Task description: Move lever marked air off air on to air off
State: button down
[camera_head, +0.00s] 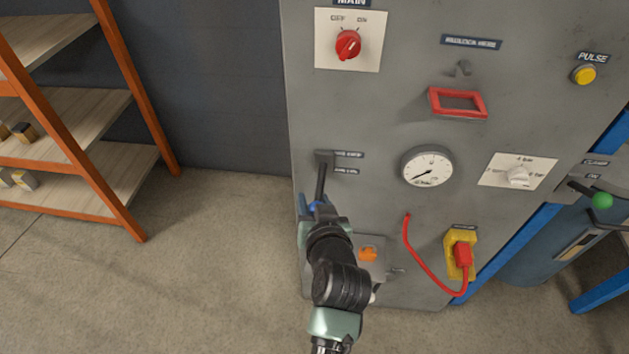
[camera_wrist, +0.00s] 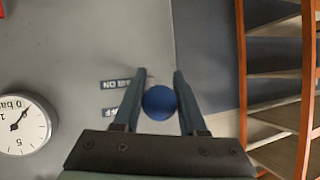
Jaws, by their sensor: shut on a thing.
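The air lever (camera_head: 321,182) is a dark arm on the left side of the grey panel, slanting down from its pivot block. Its blue ball knob (camera_head: 313,206) is mostly hidden by my gripper (camera_head: 316,209) in the head view. In the wrist view the blue knob (camera_wrist: 160,102) sits between the two fingers of my gripper (camera_wrist: 162,98), which is shut on it. Two small labels lie beside the lever; the upper one (camera_head: 349,154) appears to be air off, the lower one (camera_head: 346,171) air on. The lever points down, on the lower label's side.
A round gauge (camera_head: 427,168) sits right of the lever. A red main switch (camera_head: 348,44) is above, and a red cable (camera_head: 428,266) runs to a yellow socket below right. An orange-framed shelf (camera_head: 120,207) stands left, with clear floor between.

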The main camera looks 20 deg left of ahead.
jog(key=shift+w+a+r+m+g+h+p, duration=0.25)
jog(key=shift+r+g+p, duration=0.6)
jog(key=shift+p, duration=1.55)
jog(key=shift+s+d+r+g+h+p, duration=0.1)
jog(key=shift+d+r+g+h+p, duration=0.2)
jog(key=shift+r+g+p, duration=1.3)
jog(key=shift+w+a+r+m+t+h+p, duration=0.15)
jog(key=shift+r+h+p, duration=0.2)
jog(key=shift+p, duration=2.8)
jog(key=shift+w+r, duration=0.1)
jog(key=shift+r, duration=0.05)
jog(key=shift+c, duration=2.3)
grip_release()
jog(key=shift+s, duration=0.2)
jog(key=p+v, duration=0.1)
jog(key=v, duration=1.1)
jog(key=shift+r, duration=0.3)
